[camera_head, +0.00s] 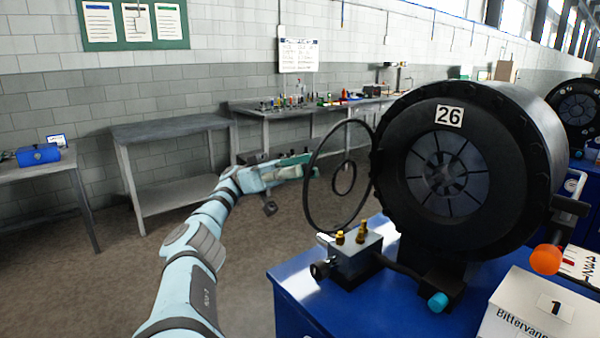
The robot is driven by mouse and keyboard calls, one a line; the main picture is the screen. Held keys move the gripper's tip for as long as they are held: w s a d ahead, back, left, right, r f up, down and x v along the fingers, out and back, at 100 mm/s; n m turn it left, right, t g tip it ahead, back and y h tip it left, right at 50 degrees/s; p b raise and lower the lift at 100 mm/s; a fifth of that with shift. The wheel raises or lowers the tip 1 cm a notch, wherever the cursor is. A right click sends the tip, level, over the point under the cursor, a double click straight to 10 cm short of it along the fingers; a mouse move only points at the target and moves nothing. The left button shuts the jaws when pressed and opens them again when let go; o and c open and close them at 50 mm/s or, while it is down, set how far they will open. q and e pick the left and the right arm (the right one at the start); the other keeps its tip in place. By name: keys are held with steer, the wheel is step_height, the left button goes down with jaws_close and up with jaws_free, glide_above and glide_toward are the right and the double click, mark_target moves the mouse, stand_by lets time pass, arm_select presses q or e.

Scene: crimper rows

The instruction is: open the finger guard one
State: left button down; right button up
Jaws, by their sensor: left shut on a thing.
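The finger guard (372,137) is a thin dark hoop with a smaller ring inside. It stands swung out to the left of the black crimper (400,190), which carries the label 26, so the crimper's round face with its segmented dies is uncovered. My left gripper (308,167) is at the guard's left rim and shut on it; the fingertips are small and partly hard to make out. My right gripper is not in view.
The crimper stands on a blue cabinet (300,300) with a brass-fitted valve block (352,262) at front. An orange knob (545,259) and a white box (525,310) marked 1 are at right. Grey workbenches (165,128) line the wall; the floor at left is clear.

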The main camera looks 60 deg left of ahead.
arm_select(q)
steer(key=c, duration=1.4)
jaws_free()
steer(key=shift+d+r, duration=0.1)
steer(key=shift+c, duration=0.2)
step_height(320, 180, up, 10)
